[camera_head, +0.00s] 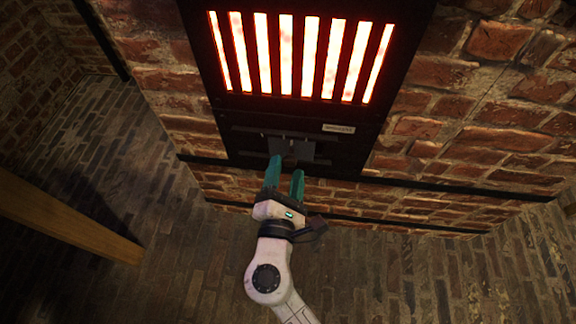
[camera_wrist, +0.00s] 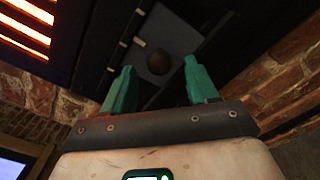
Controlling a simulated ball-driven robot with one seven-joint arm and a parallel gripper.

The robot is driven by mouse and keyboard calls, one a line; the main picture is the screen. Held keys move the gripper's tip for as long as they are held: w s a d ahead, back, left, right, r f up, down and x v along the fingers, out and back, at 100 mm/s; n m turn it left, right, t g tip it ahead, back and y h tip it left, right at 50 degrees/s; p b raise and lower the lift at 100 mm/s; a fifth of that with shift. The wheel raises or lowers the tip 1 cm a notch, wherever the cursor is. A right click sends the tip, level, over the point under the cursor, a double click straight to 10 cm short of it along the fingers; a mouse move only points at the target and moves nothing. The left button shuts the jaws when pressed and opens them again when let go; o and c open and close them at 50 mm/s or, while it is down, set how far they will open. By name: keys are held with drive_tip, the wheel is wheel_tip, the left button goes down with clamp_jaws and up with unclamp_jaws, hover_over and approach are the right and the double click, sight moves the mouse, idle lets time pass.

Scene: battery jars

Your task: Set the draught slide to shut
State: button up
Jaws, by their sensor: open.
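The draught slide is a grey plate (camera_head: 312,151) in dark horizontal rails, low on the black furnace front and below the glowing grate. My gripper (camera_head: 287,163) has green fingers and is open in front of the slide. In the wrist view the fingers (camera_wrist: 159,65) stand apart on either side of the knob. I cannot tell whether they touch it. In the head view the fingers partly hide the knob and the plate's lower edge.
The glowing grate (camera_head: 300,55) has vertical bars above the slide. A small pale label (camera_head: 338,129) sits at the slide's upper right. Brick wall (camera_head: 430,150) surrounds the front. The brick floor (camera_head: 430,275) at the lower right is clear.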

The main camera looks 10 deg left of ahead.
drive_tip(key=shift+w+d, duration=0.1)
drive_tip(key=shift+w, duration=1.1)
drive_tip(key=shift+c, duration=0.2)
clamp_jaws()
